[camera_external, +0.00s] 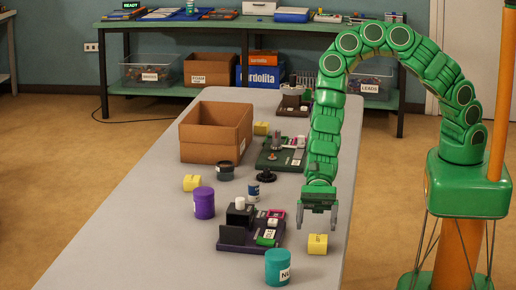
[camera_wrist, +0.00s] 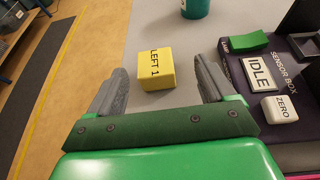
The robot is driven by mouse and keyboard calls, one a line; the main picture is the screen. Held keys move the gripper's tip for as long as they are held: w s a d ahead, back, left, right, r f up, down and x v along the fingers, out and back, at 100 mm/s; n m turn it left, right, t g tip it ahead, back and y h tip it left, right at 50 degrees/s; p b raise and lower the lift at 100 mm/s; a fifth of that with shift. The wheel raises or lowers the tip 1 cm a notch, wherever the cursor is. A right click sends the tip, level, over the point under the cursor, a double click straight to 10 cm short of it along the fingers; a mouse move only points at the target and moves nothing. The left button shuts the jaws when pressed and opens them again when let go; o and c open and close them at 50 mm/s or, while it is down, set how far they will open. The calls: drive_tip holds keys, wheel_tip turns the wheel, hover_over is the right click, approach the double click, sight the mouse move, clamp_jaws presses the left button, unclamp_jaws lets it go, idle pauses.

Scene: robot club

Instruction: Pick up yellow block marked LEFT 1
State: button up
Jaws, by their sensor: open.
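The yellow block marked LEFT 1 (camera_wrist: 156,69) lies on the grey table between and just beyond my two fingertips in the wrist view. In the external view this yellow block (camera_external: 317,244) sits near the table's right edge, below my gripper (camera_external: 317,218). My gripper (camera_wrist: 164,88) is open and empty, its two grey fingers spread wider than the block. The fingers appear to be above the table, and the block looks untouched. Two other yellow blocks stand farther off, one at the left (camera_external: 192,183) and one near the box (camera_external: 261,128); their labels are too small to read.
A dark sensor box (camera_wrist: 285,75) stands right of my gripper in the wrist view, close to the right finger. A teal cup (camera_wrist: 195,8) stands beyond the block. A purple jar (camera_external: 204,203) and an open cardboard box (camera_external: 215,153) are farther left. The table's left foreground is clear.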

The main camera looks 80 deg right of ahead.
sight(317, 248)
drive_tip(key=shift+x, duration=1.3)
drive_tip(key=a+f, duration=0.1)
drive_tip(key=s+a+f, duration=0.1)
drive_tip(key=shift+a+f, duration=0.15)
drive_tip(key=shift+a, duration=0.15)
drive_tip(key=shift+x, duration=0.9)
drive_tip(key=c, duration=1.1)
